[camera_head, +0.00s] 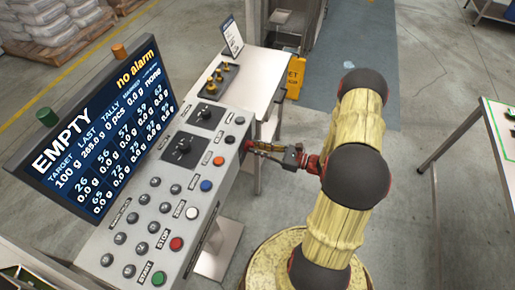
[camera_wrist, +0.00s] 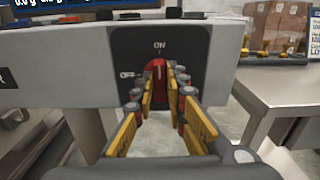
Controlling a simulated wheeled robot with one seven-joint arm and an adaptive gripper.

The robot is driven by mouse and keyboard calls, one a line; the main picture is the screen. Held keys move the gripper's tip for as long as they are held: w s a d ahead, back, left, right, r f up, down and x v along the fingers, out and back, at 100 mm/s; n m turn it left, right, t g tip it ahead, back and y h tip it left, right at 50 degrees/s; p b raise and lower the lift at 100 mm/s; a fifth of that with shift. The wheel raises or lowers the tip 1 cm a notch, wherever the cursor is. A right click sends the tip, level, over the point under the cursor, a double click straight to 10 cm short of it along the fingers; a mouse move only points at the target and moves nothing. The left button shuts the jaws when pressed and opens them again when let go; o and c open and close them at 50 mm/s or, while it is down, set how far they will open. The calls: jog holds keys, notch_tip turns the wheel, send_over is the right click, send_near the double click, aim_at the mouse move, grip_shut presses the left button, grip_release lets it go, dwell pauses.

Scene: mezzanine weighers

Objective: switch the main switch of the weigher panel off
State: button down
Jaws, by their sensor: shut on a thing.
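The weigher panel (camera_head: 150,205) is a grey sloped console. Its main switch (camera_wrist: 157,72) has a red handle on a black plate on the panel's end face. The handle stands upright, in line with the ON mark above it; the OFF mark is to its left. My gripper (camera_wrist: 160,88) reaches straight at the plate and is shut on the red handle, one finger on each side. In the head view my gripper (camera_head: 262,147) meets the panel's right end, where only a little red of the switch shows.
A display (camera_head: 100,130) on the panel reads EMPTY and "no alarm". Several buttons and knobs cover the console top. Floor is open behind my arm.

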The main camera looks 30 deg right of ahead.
jog(key=shift+n, duration=0.3)
jog(key=n+b, duration=0.4)
jog(key=n, duration=0.1)
jog(key=n+b, duration=0.4)
jog(key=n, duration=0.2)
jog(key=n+b, duration=0.3)
jog(key=n, duration=0.2)
jog(key=shift+s+a+f+n+b, duration=0.2)
jog(key=shift+a+f+n+b, duration=0.05)
jog(key=shift+f+n+b, duration=0.15)
jog(key=shift+n, duration=0.3)
jog(key=c, duration=1.8)
grip_release()
jog(key=shift+r, duration=0.1)
